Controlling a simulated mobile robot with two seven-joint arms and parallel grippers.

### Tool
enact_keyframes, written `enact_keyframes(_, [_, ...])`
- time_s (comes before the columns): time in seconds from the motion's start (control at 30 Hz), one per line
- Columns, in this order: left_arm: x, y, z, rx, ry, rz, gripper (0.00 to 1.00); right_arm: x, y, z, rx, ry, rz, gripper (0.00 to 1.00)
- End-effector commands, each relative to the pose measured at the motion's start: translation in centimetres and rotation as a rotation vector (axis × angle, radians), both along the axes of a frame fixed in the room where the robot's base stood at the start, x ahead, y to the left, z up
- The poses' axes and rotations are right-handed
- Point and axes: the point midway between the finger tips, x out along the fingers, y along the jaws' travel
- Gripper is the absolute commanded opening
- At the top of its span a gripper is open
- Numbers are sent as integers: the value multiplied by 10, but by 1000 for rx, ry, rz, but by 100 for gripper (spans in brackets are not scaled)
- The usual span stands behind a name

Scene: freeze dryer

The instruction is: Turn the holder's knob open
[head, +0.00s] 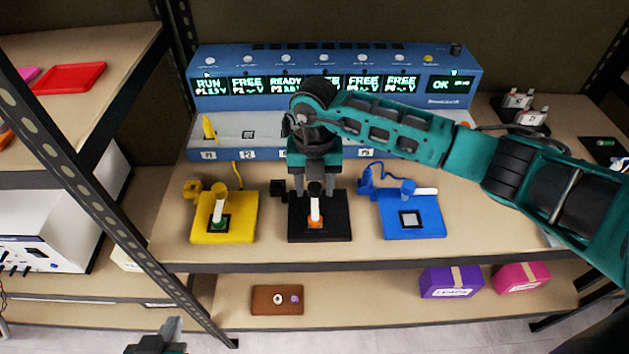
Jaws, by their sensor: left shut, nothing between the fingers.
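Three holders stand on the bench: a yellow holder (240,228), a black holder (338,228) and a blue holder (430,222). The black holder has a black knob (278,188) at its left and an upright white piece with an orange foot (315,220) on its plate. My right gripper (316,192) points down over the black holder, its fingers apart on either side of the dark top of the white piece. I cannot tell whether they touch it. My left gripper (168,333) is shut and empty at the bottom left, partly cut off by the frame.
A blue console (220,98) with lit displays stands behind the holders. A shelf post (110,205) runs diagonally at the left. A brown tray (265,304), a purple box (450,284) and a pink box (523,278) lie on the lower shelf.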

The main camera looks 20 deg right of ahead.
Motion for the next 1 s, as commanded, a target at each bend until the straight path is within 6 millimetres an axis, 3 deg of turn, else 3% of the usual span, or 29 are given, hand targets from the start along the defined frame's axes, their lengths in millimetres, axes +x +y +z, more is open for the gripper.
enact_keyframes(0.5, [3,0,2,1,-6,1,0,0,0,1,1,0,0,0])
enact_keyframes(1.0, [2,1,-9,0,-4,2,0,1,-1,-1,-1,-2,147,0])
